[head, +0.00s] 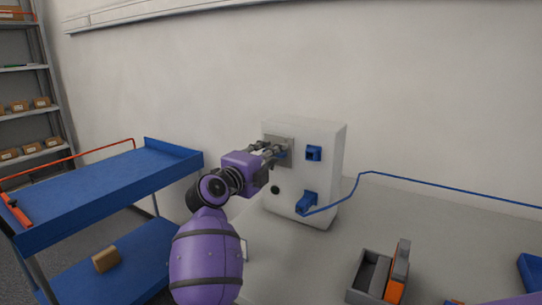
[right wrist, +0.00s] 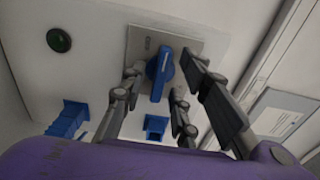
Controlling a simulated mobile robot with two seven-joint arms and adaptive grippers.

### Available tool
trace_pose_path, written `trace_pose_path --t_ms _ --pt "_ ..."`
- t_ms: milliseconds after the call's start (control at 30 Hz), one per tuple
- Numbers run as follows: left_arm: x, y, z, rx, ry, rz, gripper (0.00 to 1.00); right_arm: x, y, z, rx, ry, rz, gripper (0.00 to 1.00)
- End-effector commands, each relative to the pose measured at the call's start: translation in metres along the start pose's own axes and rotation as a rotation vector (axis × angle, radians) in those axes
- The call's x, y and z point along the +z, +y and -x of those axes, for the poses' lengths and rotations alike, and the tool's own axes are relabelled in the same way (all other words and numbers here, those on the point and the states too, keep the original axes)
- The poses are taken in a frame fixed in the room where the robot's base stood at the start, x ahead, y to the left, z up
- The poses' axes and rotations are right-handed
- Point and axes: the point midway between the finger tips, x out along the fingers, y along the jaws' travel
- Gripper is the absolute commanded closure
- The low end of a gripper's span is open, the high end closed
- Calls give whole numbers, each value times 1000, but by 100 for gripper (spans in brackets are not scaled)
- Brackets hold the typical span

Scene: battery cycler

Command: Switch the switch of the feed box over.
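The feed box (head: 327,180) is a white box against the wall. Its switch is a blue knob (right wrist: 161,73) on a grey plate (head: 270,140). In the right wrist view the knob stands lengthwise up and down the picture. My right gripper (head: 279,152) is at the plate; in the right wrist view its fingers (right wrist: 163,68) are spread on either side of the knob, with gaps showing on both sides. In the head view the fingers mostly hide the knob. My left gripper is not in view.
The box front also has a dark green button (head: 275,189), a blue socket (head: 313,153) and a blue plug (head: 306,203) with a cable running right. A grey and orange holder (head: 365,297) stands on the table. A blue cart (head: 100,185) is at left.

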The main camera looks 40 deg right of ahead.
Motion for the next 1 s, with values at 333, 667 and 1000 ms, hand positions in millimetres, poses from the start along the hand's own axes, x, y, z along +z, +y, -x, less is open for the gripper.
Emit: trace_pose_path --t_ms 333,667,1000 --pt "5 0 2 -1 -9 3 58 0 0 -3 0 0 -1 76" --pt "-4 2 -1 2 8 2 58 0 0 -3 0 0 0 100" --pt "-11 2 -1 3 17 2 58 0 0 -3 1 0 -63 100"
